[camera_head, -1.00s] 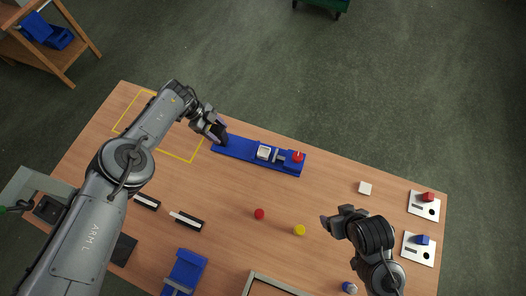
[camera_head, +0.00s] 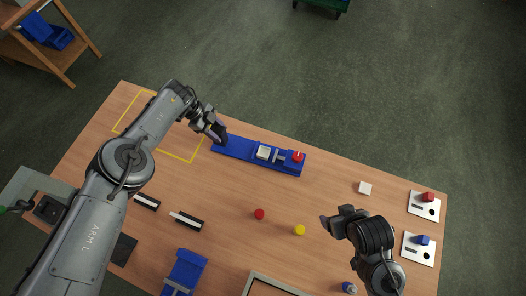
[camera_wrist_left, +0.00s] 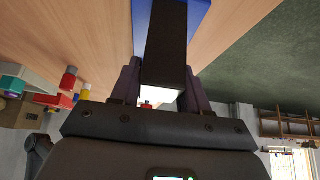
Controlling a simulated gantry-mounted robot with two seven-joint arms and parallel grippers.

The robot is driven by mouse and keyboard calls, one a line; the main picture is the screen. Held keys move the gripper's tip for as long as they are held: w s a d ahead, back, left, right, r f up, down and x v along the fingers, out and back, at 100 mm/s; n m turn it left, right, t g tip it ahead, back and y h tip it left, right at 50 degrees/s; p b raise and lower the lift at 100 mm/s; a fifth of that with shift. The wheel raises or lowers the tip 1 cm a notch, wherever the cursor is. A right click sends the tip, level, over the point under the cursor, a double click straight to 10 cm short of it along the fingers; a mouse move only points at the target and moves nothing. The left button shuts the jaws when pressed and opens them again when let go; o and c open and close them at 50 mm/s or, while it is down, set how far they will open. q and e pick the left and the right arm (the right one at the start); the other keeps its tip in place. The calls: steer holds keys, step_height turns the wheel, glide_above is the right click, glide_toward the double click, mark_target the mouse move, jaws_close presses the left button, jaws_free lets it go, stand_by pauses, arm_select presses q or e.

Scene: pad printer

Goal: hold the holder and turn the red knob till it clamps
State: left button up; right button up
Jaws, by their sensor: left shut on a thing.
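The holder (camera_head: 240,148) is a long blue bar lying on the table at the back. A pale block (camera_head: 264,152) sits in its middle, with a grey jaw part (camera_head: 280,156) beside it. The red knob (camera_head: 298,157) is at its right end. My left gripper (camera_head: 219,138) is at the holder's left end, shut on a dark upright part there. In the left wrist view this dark part (camera_wrist_left: 166,45) stands between the fingers, with blue (camera_wrist_left: 190,8) beyond it. My right gripper (camera_head: 334,222) hangs at the front right, away from the knob; its finger gap is unclear.
A red disc (camera_head: 259,214) and a yellow one (camera_head: 300,230) lie mid-table. A white block (camera_head: 365,188) and two white plates (camera_head: 424,206) (camera_head: 418,249) are at the right. A blue fixture (camera_head: 186,270) is at the front. The table between the right gripper and the knob looks clear.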

arm_select(q)
jaws_close()
steer(key=shift+f+b, duration=0.2)
steer(key=shift+b, duration=0.15)
steer(key=shift+s+a+f, duration=0.1)
steer(key=shift+a+f, duration=0.05)
steer(key=shift+f, duration=0.05)
stand_by(0.4)
stand_by(0.4)
stand_by(0.7)
